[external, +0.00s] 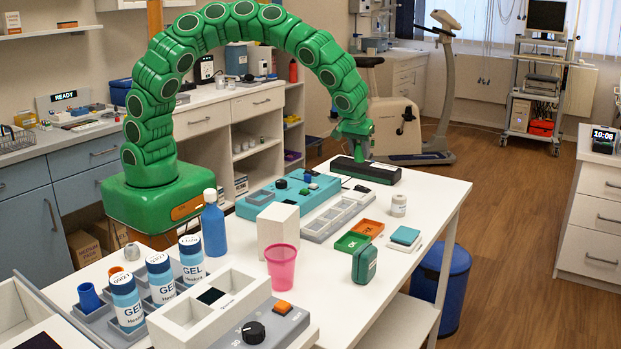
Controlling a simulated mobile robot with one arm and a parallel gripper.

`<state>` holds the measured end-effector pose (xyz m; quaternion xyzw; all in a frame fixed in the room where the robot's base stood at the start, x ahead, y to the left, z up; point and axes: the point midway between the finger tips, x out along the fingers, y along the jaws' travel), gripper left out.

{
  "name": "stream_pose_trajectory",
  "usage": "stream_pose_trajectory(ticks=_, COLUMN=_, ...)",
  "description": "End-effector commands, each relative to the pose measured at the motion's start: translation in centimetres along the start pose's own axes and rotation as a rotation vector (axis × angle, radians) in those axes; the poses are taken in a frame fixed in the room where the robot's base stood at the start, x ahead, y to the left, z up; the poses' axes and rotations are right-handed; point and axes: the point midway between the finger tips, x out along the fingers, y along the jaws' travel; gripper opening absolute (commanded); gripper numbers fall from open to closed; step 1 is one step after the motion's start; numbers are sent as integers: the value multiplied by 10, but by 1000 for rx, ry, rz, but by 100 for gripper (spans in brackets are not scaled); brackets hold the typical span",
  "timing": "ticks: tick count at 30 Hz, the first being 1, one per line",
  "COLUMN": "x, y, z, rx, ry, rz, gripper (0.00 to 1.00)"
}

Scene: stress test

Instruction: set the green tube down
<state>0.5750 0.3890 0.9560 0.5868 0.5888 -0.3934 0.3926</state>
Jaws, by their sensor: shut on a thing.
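My gripper (358,152) is at the end of the green arm, pointing down over the far end of the white table. It is shut on a small, narrow green thing, which I take to be the green tube. Green on green, its outline blends with the gripper and is hard to make out. Its lower end is just above or touching the black block (381,173); I cannot tell which.
A teal panel (262,198) and grey tray (322,224) lie left of the black block. Nearer stand a white jar (398,205), OK trays (351,243), a green canister (364,266), pink cup (282,268) and gel bottles (160,278). The table's right front is clear.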

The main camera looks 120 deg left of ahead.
Motion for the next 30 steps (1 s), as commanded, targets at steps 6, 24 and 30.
stream_pose_trajectory(ticks=6, x=13, y=18, z=-6, rx=1, ry=0, rz=1, gripper=0)
stream_pose_trajectory(ticks=24, x=54, y=58, z=-19, rx=2, ry=1, rz=1, gripper=0)
stream_pose_trajectory(ticks=30, x=73, y=68, z=-19, rx=2, ry=0, rz=0, gripper=0)
